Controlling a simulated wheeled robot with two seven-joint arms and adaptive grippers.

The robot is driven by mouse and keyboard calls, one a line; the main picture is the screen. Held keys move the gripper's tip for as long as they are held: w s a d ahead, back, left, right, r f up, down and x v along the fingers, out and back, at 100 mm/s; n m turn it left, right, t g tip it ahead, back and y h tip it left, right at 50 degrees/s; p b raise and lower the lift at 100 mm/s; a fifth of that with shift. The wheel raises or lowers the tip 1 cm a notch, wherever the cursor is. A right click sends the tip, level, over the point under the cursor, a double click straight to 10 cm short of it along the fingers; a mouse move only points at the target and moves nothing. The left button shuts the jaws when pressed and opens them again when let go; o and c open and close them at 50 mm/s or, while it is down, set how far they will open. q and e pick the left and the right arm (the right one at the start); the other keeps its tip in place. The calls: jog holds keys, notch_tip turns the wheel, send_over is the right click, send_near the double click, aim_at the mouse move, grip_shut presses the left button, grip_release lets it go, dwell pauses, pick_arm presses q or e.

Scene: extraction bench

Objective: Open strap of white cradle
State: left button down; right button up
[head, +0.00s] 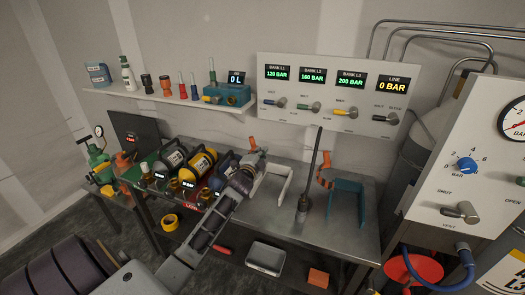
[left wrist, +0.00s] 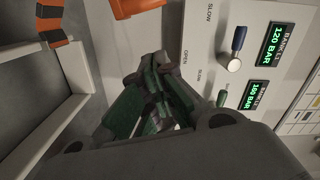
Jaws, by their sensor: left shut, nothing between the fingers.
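The white cradle (head: 287,184) stands on the steel bench, and its white frame (left wrist: 78,62) fills the left of the left wrist view. A strap with orange and dark bands (left wrist: 52,22) shows at the top left there. An orange part (head: 252,142) shows behind my gripper in the head view, and an orange part (left wrist: 135,7) is at the wrist view's top edge. My left gripper (head: 259,158) is over the cradle's left side. Its fingers (left wrist: 158,68) are shut and empty, apart from the strap. My arm hides part of the cradle. My right gripper is not in view.
A teal cradle (head: 347,187) with an orange-banded strap (head: 325,178) stands to the right. A dark upright rod (head: 313,160) stands between the cradles. Several cylinders, one yellow (head: 198,165), lie left of my arm. A valve panel (head: 325,118) is behind.

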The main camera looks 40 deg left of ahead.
pick_arm(q)
jog(key=v, duration=0.4)
jog(key=shift+s, duration=0.1)
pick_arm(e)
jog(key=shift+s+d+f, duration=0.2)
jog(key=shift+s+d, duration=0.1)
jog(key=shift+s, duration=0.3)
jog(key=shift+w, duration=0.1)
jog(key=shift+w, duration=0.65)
